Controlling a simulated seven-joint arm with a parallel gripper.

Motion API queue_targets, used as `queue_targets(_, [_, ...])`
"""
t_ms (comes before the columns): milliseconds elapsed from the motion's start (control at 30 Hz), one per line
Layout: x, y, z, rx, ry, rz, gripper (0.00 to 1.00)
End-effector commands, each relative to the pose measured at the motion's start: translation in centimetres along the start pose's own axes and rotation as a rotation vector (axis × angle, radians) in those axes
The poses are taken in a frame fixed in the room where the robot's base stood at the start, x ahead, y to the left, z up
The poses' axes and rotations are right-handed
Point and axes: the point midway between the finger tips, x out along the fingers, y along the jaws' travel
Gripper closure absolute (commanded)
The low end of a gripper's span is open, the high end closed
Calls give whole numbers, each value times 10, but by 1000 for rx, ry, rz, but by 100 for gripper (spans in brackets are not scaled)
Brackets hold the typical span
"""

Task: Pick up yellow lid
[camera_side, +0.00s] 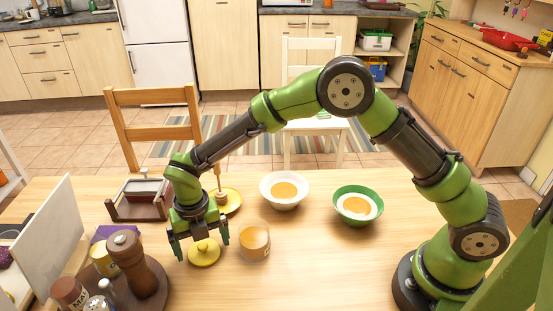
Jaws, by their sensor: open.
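The yellow lid (204,254) is round with a small knob on top. It lies flat on the wooden table, left of the middle and toward the front. My gripper (200,246) points down with its fingers apart, one to the left of the lid and one to its right. The fingertips are close to the lid's level, and nothing is lifted. I cannot tell whether a finger touches the lid.
A glass jar with orange contents (254,242) stands close right of my gripper. A white bowl (284,190) and a green bowl (358,205) stand farther right. A yellow saucer (233,201) is behind. A pepper mill (128,252) stands at left. The table's front middle is clear.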

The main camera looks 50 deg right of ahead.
Motion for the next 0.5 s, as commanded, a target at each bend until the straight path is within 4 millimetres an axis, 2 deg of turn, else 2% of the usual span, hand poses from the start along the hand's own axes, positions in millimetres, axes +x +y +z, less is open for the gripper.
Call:
queue_targets(100, [7,0,0,-1,0,-1,0])
queue_targets(300, [6,0,0,-1,0,0,0])
queue_targets(500, [6,0,0,-1,-1,0,31])
